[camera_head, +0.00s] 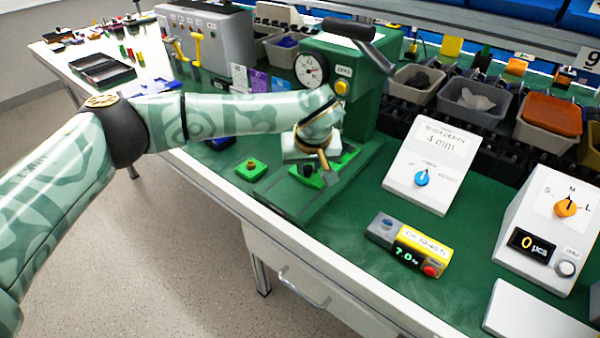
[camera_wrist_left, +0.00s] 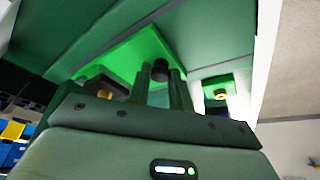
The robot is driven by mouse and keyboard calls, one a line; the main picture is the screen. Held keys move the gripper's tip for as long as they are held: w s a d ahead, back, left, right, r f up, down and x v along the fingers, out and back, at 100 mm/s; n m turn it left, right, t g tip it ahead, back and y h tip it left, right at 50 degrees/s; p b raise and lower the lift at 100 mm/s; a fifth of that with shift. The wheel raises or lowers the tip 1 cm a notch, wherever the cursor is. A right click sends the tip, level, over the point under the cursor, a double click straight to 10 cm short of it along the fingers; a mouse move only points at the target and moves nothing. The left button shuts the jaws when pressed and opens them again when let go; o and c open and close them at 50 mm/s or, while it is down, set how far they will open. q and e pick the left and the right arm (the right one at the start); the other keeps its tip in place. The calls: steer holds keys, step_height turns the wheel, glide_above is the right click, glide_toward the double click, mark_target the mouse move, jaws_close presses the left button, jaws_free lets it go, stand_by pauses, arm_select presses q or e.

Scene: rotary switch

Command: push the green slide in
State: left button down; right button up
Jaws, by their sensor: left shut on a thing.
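The bright green slide (camera_head: 347,158) lies on the base of the dark green press (camera_head: 372,112), with a small black knob standing on it. My left gripper (camera_head: 318,172) is directly over the slide, pointing down, and partly hides it. In the left wrist view, the slide (camera_wrist_left: 122,58) shows beyond my fingers. The black knob (camera_wrist_left: 160,70) is between the fingertips of my left gripper (camera_wrist_left: 160,78), which is shut on it. My right gripper is not in view.
A small green block (camera_head: 251,170) with a knob sits left of the press base. A white dial panel (camera_head: 433,165), a yellow-and-grey readout box (camera_head: 408,245) and a counter box (camera_head: 550,230) stand to the right. Bare green mat lies between them.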

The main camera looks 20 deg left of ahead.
arm_select(q)
steer(key=shift+w+r, duration=0.15)
steer(key=shift+w, duration=0.1)
steer(key=c, duration=1.3)
jaws_free()
steer(key=shift+w+d, duration=0.1)
steer(key=shift+o, duration=0.2)
steer(key=p+v, duration=0.3)
steer(key=v, duration=0.3)
steer(key=shift+d+r, duration=0.1)
steer(key=shift+r, duration=0.25)
steer(key=shift+s+d+r, duration=0.1)
steer(key=shift+s+r, duration=0.1)
steer(key=shift+s, duration=0.1)
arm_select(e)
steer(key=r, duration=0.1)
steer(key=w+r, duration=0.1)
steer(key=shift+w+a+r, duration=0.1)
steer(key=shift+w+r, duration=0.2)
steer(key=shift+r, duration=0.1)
